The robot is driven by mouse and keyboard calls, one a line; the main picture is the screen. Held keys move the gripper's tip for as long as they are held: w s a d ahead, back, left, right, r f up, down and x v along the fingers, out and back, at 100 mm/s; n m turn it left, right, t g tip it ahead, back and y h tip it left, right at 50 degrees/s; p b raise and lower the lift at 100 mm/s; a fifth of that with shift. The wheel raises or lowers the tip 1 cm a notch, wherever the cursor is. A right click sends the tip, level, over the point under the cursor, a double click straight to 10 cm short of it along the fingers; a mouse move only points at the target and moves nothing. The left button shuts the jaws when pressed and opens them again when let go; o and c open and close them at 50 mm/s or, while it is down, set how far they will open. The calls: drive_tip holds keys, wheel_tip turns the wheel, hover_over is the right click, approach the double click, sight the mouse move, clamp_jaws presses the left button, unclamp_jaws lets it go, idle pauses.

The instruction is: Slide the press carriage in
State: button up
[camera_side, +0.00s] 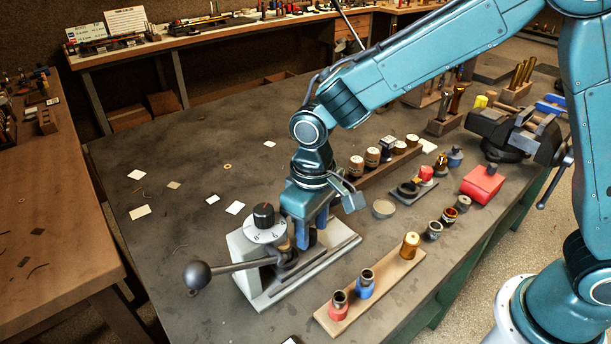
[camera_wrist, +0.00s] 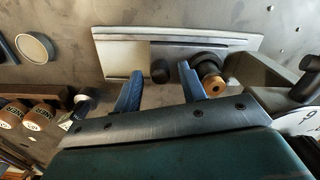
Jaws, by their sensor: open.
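The press (camera_side: 262,252) stands on the dark bench in the side view, with a white dial, a black knob on top and a ball-ended lever reaching left. In the wrist view its long pale base plate (camera_wrist: 240,43) runs across the top. A brass-tipped part sits to the knob's right, under the press head. In the side view my gripper (camera_side: 313,236) is low over the press and hides most of the carriage.
A wooden strip (camera_side: 375,290) with red, blue and brass pieces lies in front right of the press. A round tin (camera_side: 383,209), a red block (camera_side: 482,184) and a vise (camera_side: 515,132) are to the right. Paper scraps lie on the open bench at left.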

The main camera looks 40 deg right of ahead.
wheel_tip(320, 180, up, 14)
idle(0.7)
drive_tip(key=shift+f, duration=0.1)
drive_tip(key=shift+w+d+f, duration=0.1)
drive_tip(key=shift+f, duration=0.05)
drive_tip(key=c, duration=0.8)
drive_tip(key=shift+w+d+f, duration=0.2)
clamp_jaws()
drive_tip(key=w+d+f+g+y, duration=0.1)
drive_tip(key=d+f+y, duration=0.2)
drive_tip(key=d, duration=0.4)
drive_tip(key=w+d+f+g+y, duration=0.1)
drive_tip(key=w+d+f+y, duration=0.1)
drive_tip(key=d+y, duration=0.4)
drive_tip(key=shift+w+d+f, duration=0.25)
drive_tip(key=shift+d+f, duration=0.35)
drive_tip(key=shift+f, duration=0.3)
